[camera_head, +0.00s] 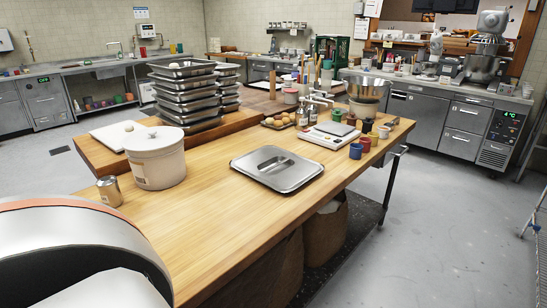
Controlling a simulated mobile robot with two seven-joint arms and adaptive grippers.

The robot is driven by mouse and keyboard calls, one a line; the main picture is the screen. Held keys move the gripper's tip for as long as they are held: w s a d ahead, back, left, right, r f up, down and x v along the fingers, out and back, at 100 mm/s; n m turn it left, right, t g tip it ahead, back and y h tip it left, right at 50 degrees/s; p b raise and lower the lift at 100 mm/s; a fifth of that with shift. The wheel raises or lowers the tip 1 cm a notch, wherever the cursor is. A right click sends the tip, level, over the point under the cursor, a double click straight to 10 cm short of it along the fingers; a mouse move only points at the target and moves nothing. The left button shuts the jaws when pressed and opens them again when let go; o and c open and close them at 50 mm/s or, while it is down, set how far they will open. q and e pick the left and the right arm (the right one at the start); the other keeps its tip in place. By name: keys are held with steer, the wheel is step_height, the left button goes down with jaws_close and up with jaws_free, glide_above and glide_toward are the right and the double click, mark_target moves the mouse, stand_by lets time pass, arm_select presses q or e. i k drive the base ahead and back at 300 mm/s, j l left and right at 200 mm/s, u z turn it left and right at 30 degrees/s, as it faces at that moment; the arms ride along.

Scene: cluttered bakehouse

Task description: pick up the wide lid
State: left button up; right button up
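A wide rectangular steel lid (288,177) lies flat on the wooden worktable (215,226), near the middle of the bare top. Its raised centre has a recessed grip. Nothing rests on it. A white tub (159,170) with its own round lid (153,138) stands to the left of the steel lid, apart from it. Neither my left nor my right gripper shows in this view, so I cannot see what either holds.
A stack of steel trays (187,97) stands on a raised board behind the tub. A small can (109,191) stands at the table's left edge. A white scale (328,136), bottles and small coloured pots crowd the area behind the lid. The table's front is clear.

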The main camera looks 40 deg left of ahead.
mark_target(281, 170)
steer(key=i, duration=1.45)
steer(key=i+u, duration=0.15)
steer(key=u, duration=0.3)
steer(key=i+u, duration=0.1)
steer(key=u, duration=0.3)
steer(key=i+l+u, duration=0.15)
steer(key=u, duration=0.3)
